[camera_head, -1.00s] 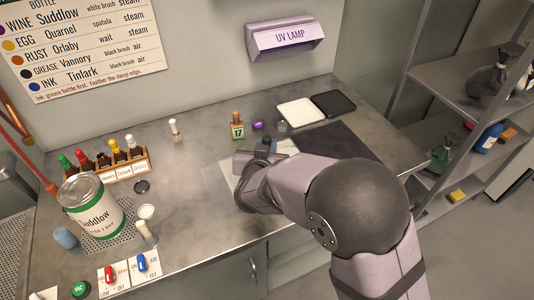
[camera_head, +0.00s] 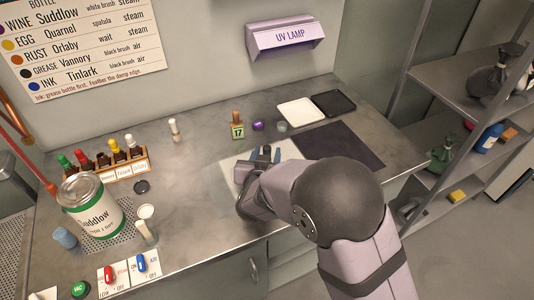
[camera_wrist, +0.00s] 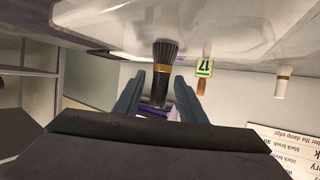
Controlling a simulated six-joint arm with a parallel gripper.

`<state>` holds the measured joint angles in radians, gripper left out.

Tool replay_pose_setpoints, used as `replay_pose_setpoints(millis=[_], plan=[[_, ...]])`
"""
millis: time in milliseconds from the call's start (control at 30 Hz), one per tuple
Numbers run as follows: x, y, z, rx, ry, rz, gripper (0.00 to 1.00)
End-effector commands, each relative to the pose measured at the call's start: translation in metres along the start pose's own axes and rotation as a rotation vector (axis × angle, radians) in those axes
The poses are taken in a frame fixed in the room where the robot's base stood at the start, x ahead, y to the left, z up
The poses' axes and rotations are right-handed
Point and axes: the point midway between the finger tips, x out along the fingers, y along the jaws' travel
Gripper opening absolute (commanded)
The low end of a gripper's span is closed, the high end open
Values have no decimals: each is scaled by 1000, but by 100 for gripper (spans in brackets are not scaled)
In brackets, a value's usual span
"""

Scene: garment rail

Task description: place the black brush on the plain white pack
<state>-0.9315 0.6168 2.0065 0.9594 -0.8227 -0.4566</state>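The black brush (camera_wrist: 160,82) stands bristles toward the worktop between my gripper's fingers in the wrist view, which is upside down. It has dark bristles, a gold band and a black handle. Gaps show on both sides of it, so my gripper (camera_wrist: 158,92) looks open around it. In the head view my gripper (camera_head: 265,154) is over a pale sheet (camera_head: 232,168), and the bristle end is hard to see there. A flat white slab (camera_head: 299,112), which looks like the plain white pack, lies farther back and right, apart from the gripper.
A black tray (camera_head: 333,103) lies beside the white slab, with a dark mat (camera_head: 340,143) in front. A white brush (camera_head: 174,130) stands farther left.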

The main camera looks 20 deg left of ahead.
Motion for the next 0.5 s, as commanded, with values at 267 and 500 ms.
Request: replay_pose_setpoints(millis=[267, 500], plan=[[-4, 0, -3, 0, 1, -1, 37], [-33, -2, -2, -1, 1, -4, 37]])
